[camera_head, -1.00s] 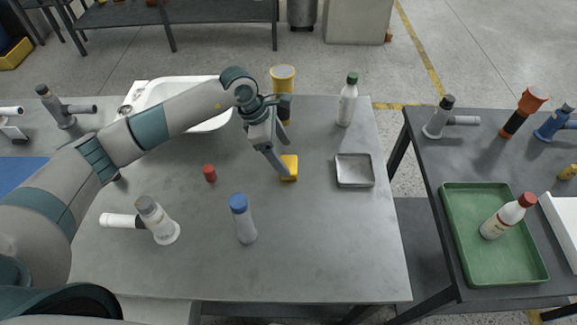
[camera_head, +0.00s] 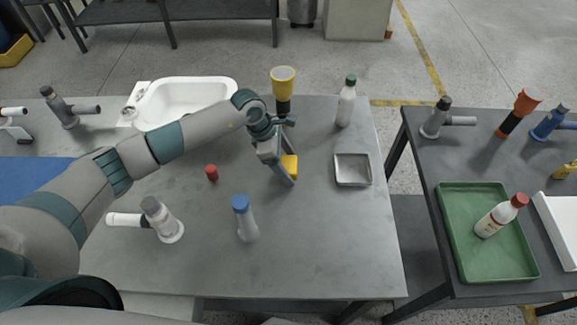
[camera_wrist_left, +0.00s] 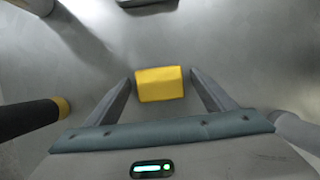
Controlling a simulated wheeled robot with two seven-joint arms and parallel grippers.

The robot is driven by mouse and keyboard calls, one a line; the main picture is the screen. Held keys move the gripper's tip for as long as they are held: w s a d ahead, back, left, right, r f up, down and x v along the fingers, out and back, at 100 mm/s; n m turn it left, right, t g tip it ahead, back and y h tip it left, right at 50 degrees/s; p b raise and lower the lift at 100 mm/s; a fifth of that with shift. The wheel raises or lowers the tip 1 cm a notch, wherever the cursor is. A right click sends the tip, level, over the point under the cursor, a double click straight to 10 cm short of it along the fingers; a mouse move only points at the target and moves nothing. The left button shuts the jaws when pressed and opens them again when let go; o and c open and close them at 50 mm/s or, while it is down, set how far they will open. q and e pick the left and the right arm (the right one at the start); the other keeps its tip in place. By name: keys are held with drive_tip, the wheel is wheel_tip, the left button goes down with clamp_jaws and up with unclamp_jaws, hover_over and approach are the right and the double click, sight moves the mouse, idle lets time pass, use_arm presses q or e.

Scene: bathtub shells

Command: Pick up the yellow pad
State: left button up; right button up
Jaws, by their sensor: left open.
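The yellow pad (camera_head: 290,163) lies on the grey table, partly hidden by my left gripper (camera_head: 291,177) in the head view. In the left wrist view the yellow pad (camera_wrist_left: 160,84) sits between the two open fingers of my left gripper (camera_wrist_left: 160,87), with a gap at each side. The fingers reach down around the pad. I cannot tell whether they touch the table. My right gripper does not show.
A grey square tray (camera_head: 353,183) is right of the pad. A black and yellow torch-like object (camera_head: 283,91) stands close behind the gripper. A blue-capped bottle (camera_head: 244,220), a red cap (camera_head: 212,173) and a green-capped bottle (camera_head: 347,102) stand around it.

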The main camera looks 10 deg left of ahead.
sight(296, 164)
use_arm(q)
drive_tip(key=c, duration=1.1)
drive_tip(key=shift+c, duration=0.2)
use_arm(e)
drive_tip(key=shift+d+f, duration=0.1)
use_arm(q)
drive_tip(key=shift+w+r+b, duration=0.1)
drive_tip(key=shift+r+b, duration=0.5)
drive_tip(key=shift+r, duration=0.25)
drive_tip(key=shift+d+r+b, duration=0.15)
drive_tip(key=shift+r+b, duration=0.25)
drive_tip(key=shift+r, duration=0.2)
drive_tip(key=shift+d+r+b, duration=0.15)
drive_tip(key=shift+r+b, duration=0.2)
drive_tip(key=shift+r, duration=0.25)
use_arm(e)
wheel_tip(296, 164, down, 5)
drive_tip(key=b, duration=0.2)
use_arm(q)
drive_tip(key=w+d+r+b, duration=0.1)
drive_tip(key=d+r+b, duration=0.1)
drive_tip(key=d+r, duration=0.5)
drive_tip(key=shift+d, duration=2)
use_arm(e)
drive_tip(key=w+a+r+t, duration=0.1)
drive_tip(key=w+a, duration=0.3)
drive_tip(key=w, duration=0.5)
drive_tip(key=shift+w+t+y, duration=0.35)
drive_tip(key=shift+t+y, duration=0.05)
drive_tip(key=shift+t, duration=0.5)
